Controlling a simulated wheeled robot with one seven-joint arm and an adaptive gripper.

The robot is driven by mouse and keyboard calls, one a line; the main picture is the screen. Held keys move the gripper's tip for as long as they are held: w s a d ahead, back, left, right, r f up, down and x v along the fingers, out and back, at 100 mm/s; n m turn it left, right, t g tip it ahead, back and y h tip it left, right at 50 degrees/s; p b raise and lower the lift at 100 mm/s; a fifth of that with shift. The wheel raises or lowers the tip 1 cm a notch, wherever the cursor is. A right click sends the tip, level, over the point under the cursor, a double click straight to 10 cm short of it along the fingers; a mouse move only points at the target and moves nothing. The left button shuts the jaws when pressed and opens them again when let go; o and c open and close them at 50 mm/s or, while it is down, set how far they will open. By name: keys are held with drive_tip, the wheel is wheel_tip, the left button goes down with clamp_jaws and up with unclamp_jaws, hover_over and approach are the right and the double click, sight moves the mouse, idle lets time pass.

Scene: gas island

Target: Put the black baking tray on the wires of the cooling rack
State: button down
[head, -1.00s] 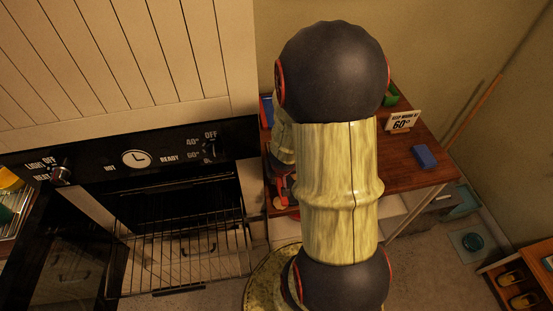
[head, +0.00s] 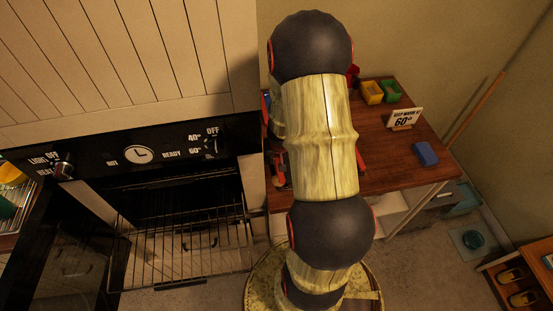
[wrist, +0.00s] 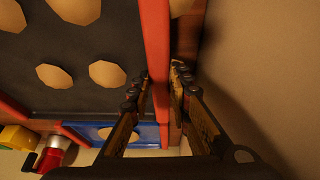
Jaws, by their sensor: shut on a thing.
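In the wrist view, a dark tray (wrist: 90,45) with a red rim and several tan round pieces on it fills the upper left. My gripper (wrist: 162,82) has its fingers on either side of the red rim at the tray's right edge, shut on it. In the head view, my arm hides the gripper and most of the tray; only a bit of red (head: 362,160) shows beside the arm above the brown table. A wire rack (head: 180,255) juts from the open oven at left. Another wire rack (head: 18,222) is cut off at the far left; I cannot tell which is the cooling rack.
The wooden table (head: 400,160) carries a yellow box (head: 371,92), a green box (head: 390,91), a sign (head: 404,118) and a blue block (head: 425,154). A blue tray (wrist: 105,132) lies below the dark one in the wrist view. The dark oven door stands open at left.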

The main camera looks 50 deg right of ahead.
drive_tip(key=shift+f, duration=0.15)
drive_tip(key=c, duration=1.7)
unclamp_jaws()
drive_tip(key=shift+o, duration=0.2)
drive_tip(key=p+v, duration=0.7)
drive_tip(key=v, duration=0.5)
drive_tip(key=shift+s, duration=0.1)
